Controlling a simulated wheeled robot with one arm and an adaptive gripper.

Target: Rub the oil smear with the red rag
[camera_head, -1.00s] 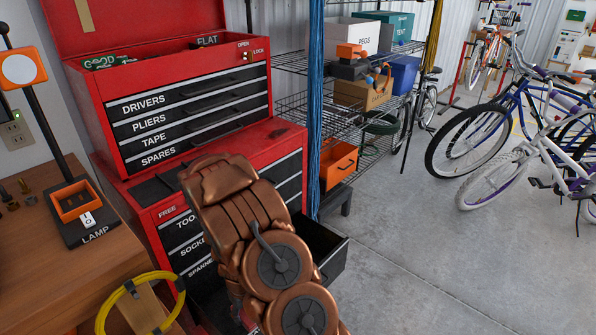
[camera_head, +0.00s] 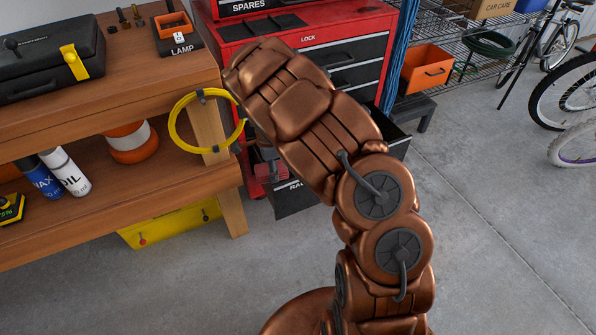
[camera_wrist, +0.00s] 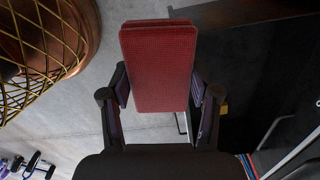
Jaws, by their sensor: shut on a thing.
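The red rag (camera_wrist: 157,50) is a folded, textured pad in the wrist view. My gripper (camera_wrist: 160,92) is shut on it, with one dark finger on each side. The rag is clear of the grey floor. Dark surfaces that look like the open drawer lie to its right. In the head view my arm hides most of the gripper; a small reddish patch shows beside the drawer labelled "RA...", but I cannot tell whether it is the rag. I see no oil smear in either view.
A wooden workbench (camera_head: 100,95) stands at left with a black toolbox (camera_head: 50,55), a lamp base and a yellow hose coil (camera_head: 176,122) at its corner. A red tool cabinet (camera_head: 310,35) with an open bottom drawer (camera_head: 296,197) is behind my arm.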

